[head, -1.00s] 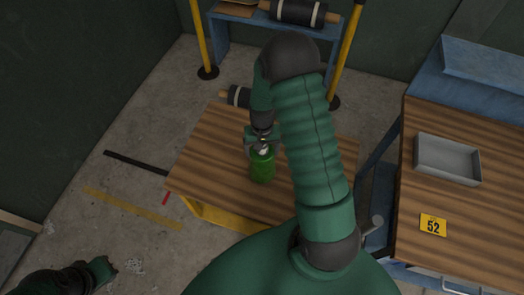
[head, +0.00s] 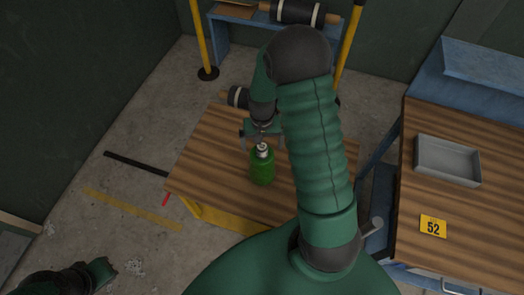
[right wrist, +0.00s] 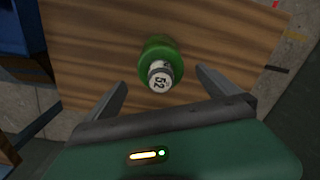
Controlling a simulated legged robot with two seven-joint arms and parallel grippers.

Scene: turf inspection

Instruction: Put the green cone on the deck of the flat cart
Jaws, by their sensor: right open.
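The green cone (head: 262,168) stands upright on the wooden deck (head: 215,160) of the flat cart, near the deck's middle. Its pale top with a "52" label shows in the right wrist view, where the cone (right wrist: 160,62) lies ahead between the finger lines. My right gripper (head: 263,139) is open and empty, just above and behind the cone's top; its fingers (right wrist: 161,82) look apart from the cone. My left gripper (head: 104,272) is at the lower left over the floor, far from the cart; its jaws are too dark and small to read.
A wood-topped bench (head: 480,225) with a grey tray (head: 447,161) and a yellow "52" tag (head: 433,226) is at the right. Behind the cart are yellow posts (head: 200,40) and a blue rack (head: 222,45). Floor left of the cart is open, with tape strips.

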